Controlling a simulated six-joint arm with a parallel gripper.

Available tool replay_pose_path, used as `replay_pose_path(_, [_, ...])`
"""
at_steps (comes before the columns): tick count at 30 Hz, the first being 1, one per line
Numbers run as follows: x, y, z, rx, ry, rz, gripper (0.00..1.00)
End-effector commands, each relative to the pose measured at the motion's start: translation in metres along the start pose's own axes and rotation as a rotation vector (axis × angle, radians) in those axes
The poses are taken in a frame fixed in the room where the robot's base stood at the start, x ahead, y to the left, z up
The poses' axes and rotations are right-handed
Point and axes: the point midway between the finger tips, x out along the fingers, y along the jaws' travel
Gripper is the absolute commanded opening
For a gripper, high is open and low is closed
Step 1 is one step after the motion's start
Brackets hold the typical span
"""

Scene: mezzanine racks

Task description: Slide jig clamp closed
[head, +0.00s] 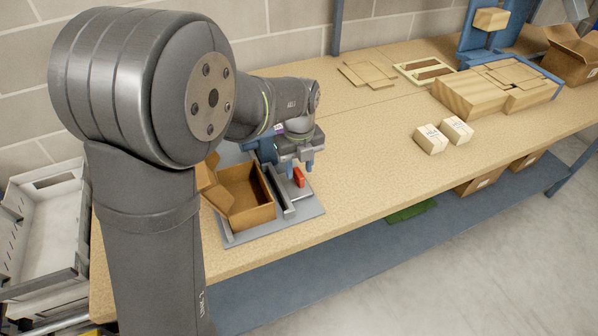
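The jig is a grey plate (240,236) near the front edge of the bench, with an open cardboard box (262,213) on it. A grey bar (281,194) runs along the box's right side. A small red piece (299,178), which looks like the clamp's handle, stands just right of the bar. My gripper (300,170) points down over the red piece, its two blue fingers apart. I cannot tell whether either finger touches the red piece. My arm and gripper hide the back of the jig, so the clamp's full travel is not visible.
Two small white-labelled boxes (431,139) sit right of the jig. Wooden blocks (468,95) and a blue fixture (490,50) stand at the back right. Flat wooden pieces (368,74) lie by the wall. The bench (370,170) is clear between the jig and small boxes.

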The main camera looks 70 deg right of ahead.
Motion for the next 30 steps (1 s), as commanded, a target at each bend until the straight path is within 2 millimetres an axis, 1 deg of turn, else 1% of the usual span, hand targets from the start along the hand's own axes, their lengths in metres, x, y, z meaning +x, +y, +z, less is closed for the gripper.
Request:
replay_pose_path(1, [0.007, 0.000, 0.000, 0.000, 0.002, 0.002, 0.38])
replay_pose_path(3, [0.015, 0.000, 0.000, 0.000, 0.001, 0.001, 0.38])
replay_pose_path(6, [0.021, 0.000, 0.000, 0.000, 0.001, 0.001, 0.38])
replay_pose_path(16, [0.024, 0.000, 0.000, 0.000, 0.000, 0.000, 0.38])
replay_pose_path(20, [0.024, 0.000, 0.000, 0.000, 0.000, 0.000, 0.13])
replay_pose_path(21, [0.024, 0.000, 0.000, 0.000, 0.000, 0.000, 0.05])
replay_pose_path(22, [0.024, 0.000, 0.000, 0.000, 0.000, 0.000, 0.00])
replay_pose_path(27, [0.024, 0.000, 0.000, 0.000, 0.000, 0.000, 0.00])
replay_pose_path(30, [0.023, 0.007, 0.001, -0.002, -0.001, -0.001, 0.00])
